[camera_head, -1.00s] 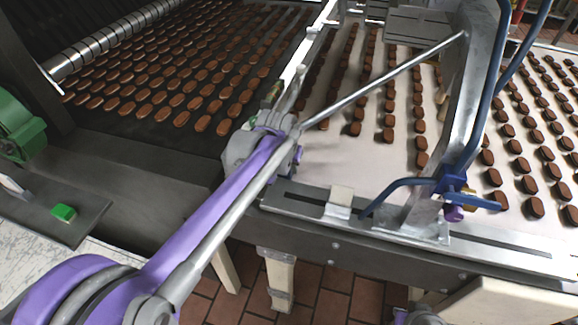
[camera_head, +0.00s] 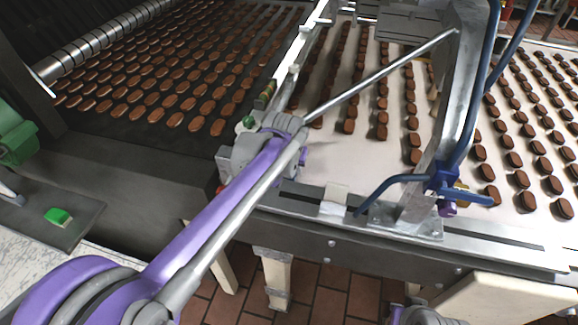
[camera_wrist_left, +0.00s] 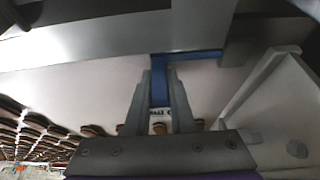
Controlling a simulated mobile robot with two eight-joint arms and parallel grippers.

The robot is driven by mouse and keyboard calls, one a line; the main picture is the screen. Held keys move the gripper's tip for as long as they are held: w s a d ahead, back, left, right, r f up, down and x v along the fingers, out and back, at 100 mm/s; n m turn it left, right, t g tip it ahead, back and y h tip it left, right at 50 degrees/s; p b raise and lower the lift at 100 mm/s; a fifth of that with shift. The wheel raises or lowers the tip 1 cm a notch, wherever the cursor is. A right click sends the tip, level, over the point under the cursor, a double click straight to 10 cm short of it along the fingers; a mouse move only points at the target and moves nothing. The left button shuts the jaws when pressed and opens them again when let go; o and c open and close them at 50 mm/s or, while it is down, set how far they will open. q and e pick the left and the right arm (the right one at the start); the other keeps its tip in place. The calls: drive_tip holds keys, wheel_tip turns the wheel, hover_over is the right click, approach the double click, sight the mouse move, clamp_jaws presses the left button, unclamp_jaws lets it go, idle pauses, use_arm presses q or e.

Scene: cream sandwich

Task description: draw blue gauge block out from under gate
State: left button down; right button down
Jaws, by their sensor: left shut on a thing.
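In the left wrist view my left gripper (camera_wrist_left: 158,100) is shut on the blue gauge block (camera_wrist_left: 160,84), which stands out between its two grey fingers. A blue strip also shows beyond the fingertips, running right along the edge of a broad grey metal part (camera_wrist_left: 110,35), which looks like the gate. I cannot tell how much of the block is under it. In the head view my left arm reaches from the lower left to the near edge of the pale belt. Its fingers and the block are hidden there behind the wrist.
Rows of brown biscuits lie on the dark belt (camera_head: 140,140) and the pale belt (camera_head: 350,160). A thin metal rod (camera_head: 380,80) slants up to a metal frame (camera_head: 462,95) with blue tubes. A green block (camera_head: 58,217) lies on a dark plate at left.

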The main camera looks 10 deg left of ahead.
use_arm(q)
drive_tip(key=shift+s+d, duration=0.1)
drive_tip(key=shift+d, duration=2.05)
use_arm(e)
drive_tip(key=shift+r, duration=0.2)
use_arm(q)
drive_tip(key=shift+r, duration=0.1)
use_arm(e)
drive_tip(key=shift+r, duration=0.1)
